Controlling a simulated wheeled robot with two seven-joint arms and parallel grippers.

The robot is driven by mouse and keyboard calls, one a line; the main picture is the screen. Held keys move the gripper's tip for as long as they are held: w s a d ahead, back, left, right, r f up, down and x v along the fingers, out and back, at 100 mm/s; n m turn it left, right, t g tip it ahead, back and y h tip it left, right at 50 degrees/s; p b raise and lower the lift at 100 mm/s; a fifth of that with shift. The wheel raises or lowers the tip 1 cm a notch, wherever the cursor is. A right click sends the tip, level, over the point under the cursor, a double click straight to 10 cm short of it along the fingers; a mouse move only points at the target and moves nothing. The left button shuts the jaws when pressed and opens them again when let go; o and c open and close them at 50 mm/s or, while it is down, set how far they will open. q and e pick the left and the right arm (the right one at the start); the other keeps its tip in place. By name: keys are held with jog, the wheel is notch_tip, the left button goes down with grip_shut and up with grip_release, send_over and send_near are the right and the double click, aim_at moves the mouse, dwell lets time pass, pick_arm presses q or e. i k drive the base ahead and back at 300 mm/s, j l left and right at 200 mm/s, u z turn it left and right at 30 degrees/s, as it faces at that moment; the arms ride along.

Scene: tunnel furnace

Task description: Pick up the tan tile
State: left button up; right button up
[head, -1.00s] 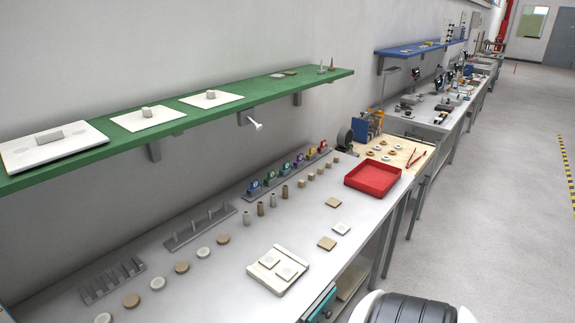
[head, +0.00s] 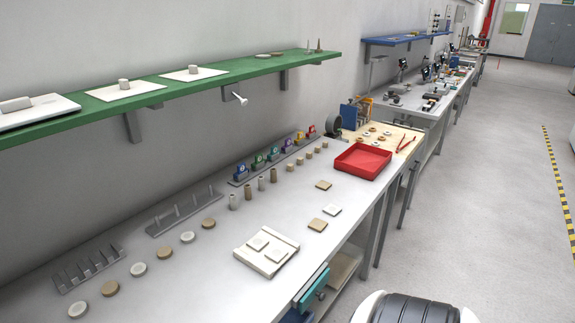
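Two flat square tan tiles lie on the grey workbench (head: 215,270). One tan tile (head: 323,185) is farther back, in front of the red tray. The other tan tile (head: 317,224) is nearer, close to the bench's front edge. A white square tile (head: 331,210) lies between them, apart from both. Neither of my grippers is in view.
A white board (head: 245,257) with two pale square pieces lies left of the nearer tan tile. A red tray (head: 355,168) stands beyond the tiles. Small cylinders, discs and racks line the bench's back. A green shelf (head: 220,70) overhangs it.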

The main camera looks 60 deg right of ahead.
aim_at(325, 186)
jog(key=j+z, duration=0.1)
jog(key=z, duration=0.35)
jog(key=k+z, duration=0.1)
jog(key=z, duration=0.4)
jog(key=j+z, duration=0.1)
jog(key=z, duration=0.35)
jog(key=k+z, duration=0.1)
jog(key=z, duration=0.4)
